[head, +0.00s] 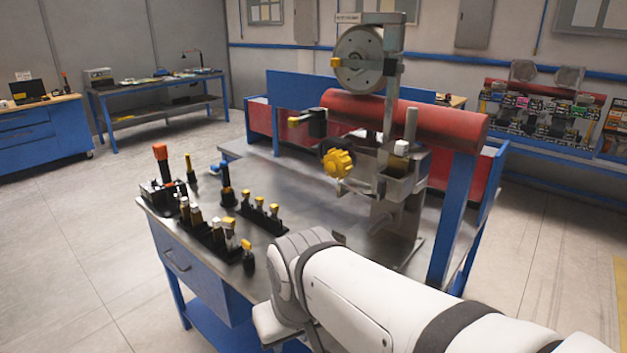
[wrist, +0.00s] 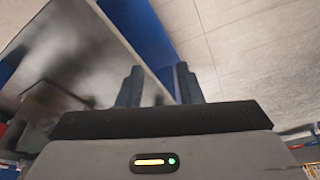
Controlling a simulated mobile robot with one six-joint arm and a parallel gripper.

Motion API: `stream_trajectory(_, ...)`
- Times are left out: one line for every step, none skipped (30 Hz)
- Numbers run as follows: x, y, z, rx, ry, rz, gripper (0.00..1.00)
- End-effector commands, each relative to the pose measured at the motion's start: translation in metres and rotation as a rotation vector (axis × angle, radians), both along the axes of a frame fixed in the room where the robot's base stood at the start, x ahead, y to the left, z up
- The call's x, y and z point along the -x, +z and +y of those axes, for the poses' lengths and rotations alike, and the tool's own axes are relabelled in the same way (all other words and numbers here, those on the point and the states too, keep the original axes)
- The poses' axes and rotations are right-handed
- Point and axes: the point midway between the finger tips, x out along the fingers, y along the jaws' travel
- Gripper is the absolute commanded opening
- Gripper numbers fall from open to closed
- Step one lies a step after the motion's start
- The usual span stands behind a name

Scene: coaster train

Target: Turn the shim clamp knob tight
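A yellow lobed knob (head: 338,163), which looks like the shim clamp knob, sits on the left side of the grey metal fixture (head: 400,190) on the workbench. How tight it is cannot be told. My gripper (wrist: 159,86) shows two dark fingers standing apart with nothing between them, so it is open and empty. In the wrist view the bench's edge and the floor lie beyond the fingers, and I cannot make out the knob there. In the head view my white arm reaches in at the lower right, apart from the knob, and the fingers cannot be made out.
The steel workbench (head: 325,205) carries racks of yellow- and white-topped tools (head: 215,236) and an orange-handled tool (head: 161,165) at its left. A red roller (head: 440,120) lies behind the fixture, and a grey wheel (head: 359,60) stands above it. Floor is clear at left.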

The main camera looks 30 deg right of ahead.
Motion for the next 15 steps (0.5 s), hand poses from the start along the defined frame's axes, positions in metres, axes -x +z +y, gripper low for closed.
stream_trajectory(0.000,0.000,0.000,0.000,0.000,0.000,0.33)
stream_trajectory(0.000,0.000,0.000,0.000,0.000,0.000,0.33)
stream_trajectory(0.000,0.000,0.000,0.000,0.000,0.000,0.33)
stream_trajectory(0.000,0.000,0.000,0.000,0.000,0.000,0.33)
stream_trajectory(0.000,0.000,0.000,0.000,0.000,0.000,0.33)
stream_trajectory(0.000,0.000,0.000,0.000,0.001,0.000,0.33)
stream_trajectory(0.000,0.000,-0.001,0.004,0.004,0.001,0.33)
stream_trajectory(0.000,-0.001,-0.002,0.012,0.012,0.002,0.33)
stream_trajectory(0.000,-0.003,-0.004,0.031,0.030,0.006,0.33)
stream_trajectory(-0.001,-0.004,-0.008,0.054,0.051,0.011,0.33)
stream_trajectory(-0.001,-0.006,-0.010,0.085,0.083,0.017,0.33)
stream_trajectory(-0.002,-0.008,-0.016,0.138,0.134,0.029,0.33)
stream_trajectory(-0.003,-0.010,-0.023,0.188,0.181,0.041,0.33)
stream_trajectory(-0.004,-0.011,-0.031,0.246,0.233,0.056,0.33)
stream_trajectory(-0.006,-0.012,-0.044,0.332,0.314,0.083,0.33)
